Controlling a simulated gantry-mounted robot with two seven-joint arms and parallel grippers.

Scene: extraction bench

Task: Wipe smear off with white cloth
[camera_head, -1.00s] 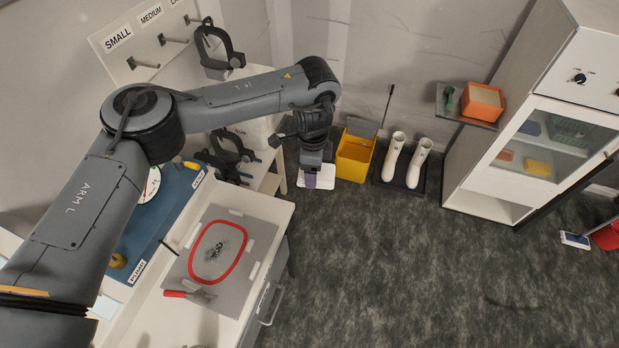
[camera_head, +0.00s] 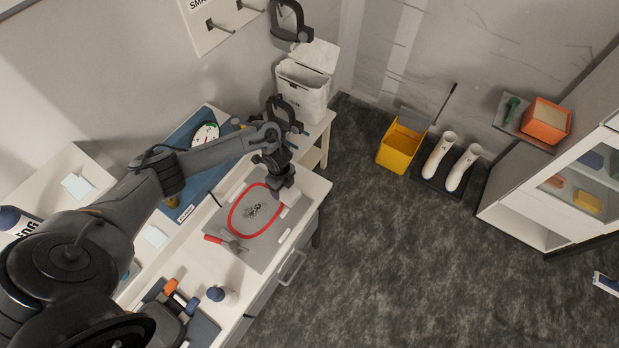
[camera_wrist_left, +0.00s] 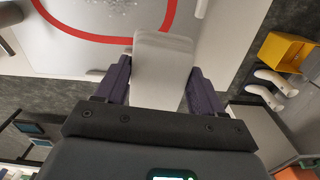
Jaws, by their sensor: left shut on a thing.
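The smear (camera_head: 253,209) is a dark speckled patch inside a red outline (camera_head: 233,222) on a grey panel (camera_head: 268,254) on the bench. In the left wrist view, faint specks of the smear (camera_wrist_left: 122,4) show at the top edge, within the red outline (camera_wrist_left: 75,32). My left gripper (camera_head: 283,190) is at the right edge of the red outline. It is shut on the white cloth (camera_head: 291,197), which sticks out between the fingers in the left wrist view (camera_wrist_left: 163,70). I cannot tell whether the cloth touches the panel. My right gripper is not in view.
A red-handled tool (camera_head: 224,241) lies at the panel's near left corner. A yellow bucket (camera_head: 398,150) and white boots (camera_head: 460,168) are on the floor at right.

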